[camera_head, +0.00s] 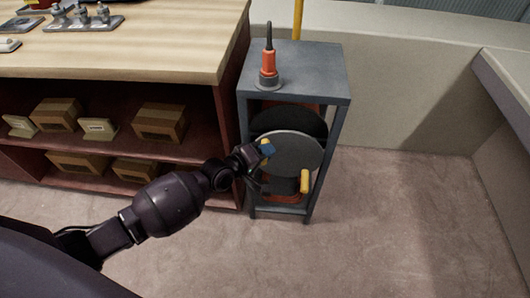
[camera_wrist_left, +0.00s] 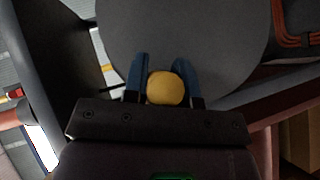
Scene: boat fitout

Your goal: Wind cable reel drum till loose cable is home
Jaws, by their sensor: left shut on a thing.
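The cable reel drum (camera_head: 293,152) stands in a grey metal stand, its grey disc facing out. My left gripper (camera_head: 265,151), with blue fingertips, is at the disc's upper left edge. It is shut on a yellow knob, whose round end (camera_wrist_left: 165,88) sits between the two fingers in the left wrist view. A second yellow handle (camera_head: 304,182) stands out at the disc's lower right. Orange cable (camera_wrist_left: 297,39) shows behind the disc in the left wrist view; how much is loose cannot be told. My right gripper is not in view.
The grey stand (camera_head: 325,85) carries an orange and black tool (camera_head: 268,62) on top. A wooden workbench (camera_head: 120,50) with shelves of cardboard boxes (camera_head: 160,122) stands to the left. The carpeted floor (camera_head: 400,220) to the right is clear.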

